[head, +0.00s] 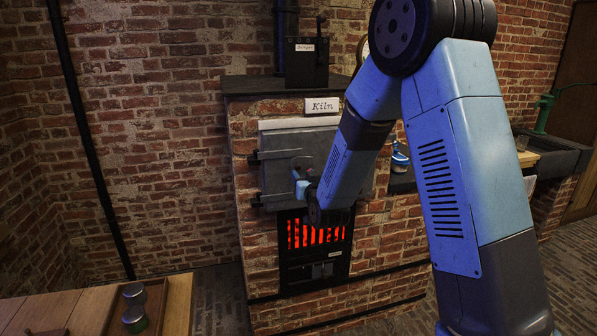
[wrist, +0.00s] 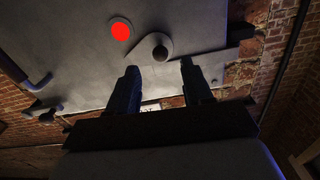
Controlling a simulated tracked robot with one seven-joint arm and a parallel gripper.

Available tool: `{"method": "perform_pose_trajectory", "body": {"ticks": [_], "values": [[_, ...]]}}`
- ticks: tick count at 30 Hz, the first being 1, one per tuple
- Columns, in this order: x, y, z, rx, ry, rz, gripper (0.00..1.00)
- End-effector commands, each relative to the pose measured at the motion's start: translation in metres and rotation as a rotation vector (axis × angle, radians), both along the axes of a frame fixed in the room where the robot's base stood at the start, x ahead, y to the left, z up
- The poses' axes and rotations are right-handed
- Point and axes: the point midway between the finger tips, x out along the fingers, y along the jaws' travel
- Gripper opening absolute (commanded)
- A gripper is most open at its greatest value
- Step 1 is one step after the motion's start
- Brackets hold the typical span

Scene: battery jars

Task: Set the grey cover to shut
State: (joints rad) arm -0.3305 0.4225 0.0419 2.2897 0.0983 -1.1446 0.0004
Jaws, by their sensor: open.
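The kiln's grey door (head: 284,148) fills the front of the brick kiln and also shows in the wrist view (wrist: 75,50). In the wrist view a round hole (wrist: 120,31) in the door glows red and is uncovered. The small grey cover (wrist: 147,48), with a dark round knob (wrist: 160,53), sits beside the hole, to its right and lower in that view. My gripper (wrist: 159,66) is open, its two fingers on either side below the knob, apparently not touching it. In the head view my gripper and forearm hide the cover and part of the door.
Glowing red bars (head: 315,233) show in the firebox below the door. A label reading Kiln (head: 322,106) is above it. A dark sink (head: 550,155) is at right.

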Motion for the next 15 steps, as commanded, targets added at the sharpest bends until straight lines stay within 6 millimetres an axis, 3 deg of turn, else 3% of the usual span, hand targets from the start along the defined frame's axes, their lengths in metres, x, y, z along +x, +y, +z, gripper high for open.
{"method": "perform_pose_trajectory", "body": {"ticks": [6, 15], "values": [[0.032, 0.009, 0.000, 0.000, -0.001, 0.000, 0.50], [0.049, 0.015, 0.000, 0.000, 0.000, 0.001, 0.50]]}}
